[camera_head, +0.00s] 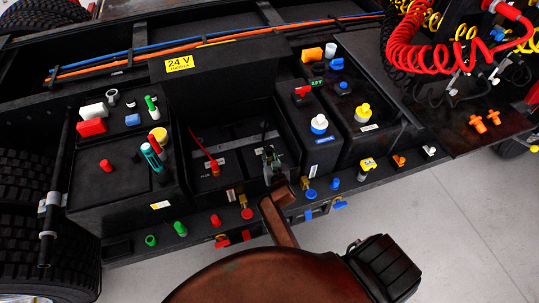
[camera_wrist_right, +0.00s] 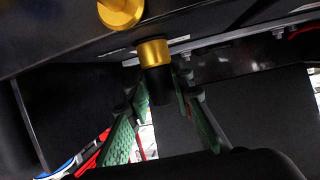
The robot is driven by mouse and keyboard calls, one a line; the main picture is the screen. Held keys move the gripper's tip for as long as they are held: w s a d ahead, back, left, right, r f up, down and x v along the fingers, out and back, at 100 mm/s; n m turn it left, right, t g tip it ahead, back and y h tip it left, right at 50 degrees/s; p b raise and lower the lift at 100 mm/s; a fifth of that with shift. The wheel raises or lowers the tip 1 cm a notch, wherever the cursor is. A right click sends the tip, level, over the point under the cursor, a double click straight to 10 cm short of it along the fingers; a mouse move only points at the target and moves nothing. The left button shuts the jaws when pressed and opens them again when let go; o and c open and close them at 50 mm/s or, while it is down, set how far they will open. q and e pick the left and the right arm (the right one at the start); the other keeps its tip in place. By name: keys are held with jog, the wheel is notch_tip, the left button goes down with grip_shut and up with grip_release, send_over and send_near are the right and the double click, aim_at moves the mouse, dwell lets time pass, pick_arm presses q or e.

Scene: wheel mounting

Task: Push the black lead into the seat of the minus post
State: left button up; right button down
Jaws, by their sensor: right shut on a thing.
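My right gripper (camera_head: 269,163) reaches into the dark open compartment below the 24 V label. In the right wrist view its green-padded fingers (camera_wrist_right: 156,98) are closed around a black piece (camera_wrist_right: 160,90), which I take to be the black lead's end. A gold collar (camera_wrist_right: 153,52) shows just beyond the black piece; I cannot tell whether they are joined. A red lead (camera_head: 205,150) stands in the same compartment, left of the gripper. The minus post and its seat cannot be made out, as gripper and shadow cover that spot. My left gripper is not in view.
A box (camera_head: 110,172) with red, green and white parts stands left of the compartment. Boxes with blue and yellow caps (camera_head: 362,112) stand to its right. Colored fittings line the front rail (camera_head: 205,222). Red coiled hose (camera_head: 410,55) hangs at upper right. The floor (camera_head: 450,235) is clear.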

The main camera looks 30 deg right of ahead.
jog(key=shift+s+f, duration=0.1)
jog(key=shift+f, duration=0.15)
jog(key=c, duration=1.6)
grip_release()
notch_tip(320, 180, up, 10)
jog(key=shift+r, duration=0.1)
